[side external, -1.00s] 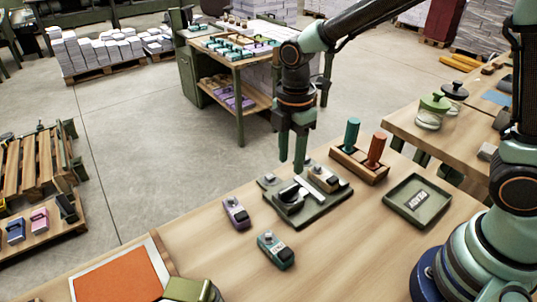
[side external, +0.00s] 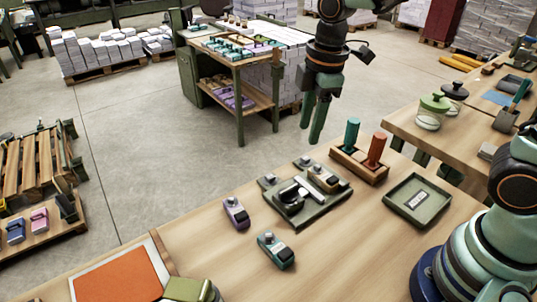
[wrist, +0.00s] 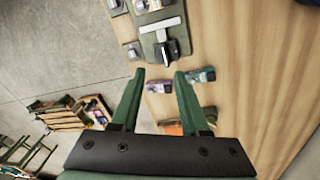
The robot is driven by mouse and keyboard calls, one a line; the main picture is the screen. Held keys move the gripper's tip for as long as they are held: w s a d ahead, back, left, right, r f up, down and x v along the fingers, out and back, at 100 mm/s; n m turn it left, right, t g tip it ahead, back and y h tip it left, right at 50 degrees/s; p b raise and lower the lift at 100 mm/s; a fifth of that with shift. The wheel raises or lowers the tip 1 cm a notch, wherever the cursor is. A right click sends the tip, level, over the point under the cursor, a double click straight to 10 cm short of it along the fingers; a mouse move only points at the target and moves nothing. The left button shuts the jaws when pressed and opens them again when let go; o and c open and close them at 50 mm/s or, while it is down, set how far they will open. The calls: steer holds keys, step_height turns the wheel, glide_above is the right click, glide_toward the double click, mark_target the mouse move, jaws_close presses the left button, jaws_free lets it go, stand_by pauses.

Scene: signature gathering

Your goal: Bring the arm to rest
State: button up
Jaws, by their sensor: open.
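My gripper (side external: 310,134) is raised above and behind the workbench (side external: 345,245), with its fingers pointing down. It is apart from everything on the bench. In the wrist view my gripper (wrist: 160,75) shows two green fingers spread apart with nothing between them. It is open and empty. My arm's upper part runs out of the top of the side view.
A green fixture plate (side external: 318,212) holds a clamp and small blocks. A purple device (side external: 236,212) and a teal device (side external: 276,251) lie in front. A wooden holder (side external: 350,165) with two handles and a green tray (side external: 417,200) stand right.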

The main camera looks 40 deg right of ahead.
steer(key=s+d+r+m+t, duration=0.4)
steer(key=s+d+m, duration=0.3)
steer(key=m, duration=0.7)
steer(key=shift+d+r, duration=0.25)
steer(key=shift+d, duration=0.45)
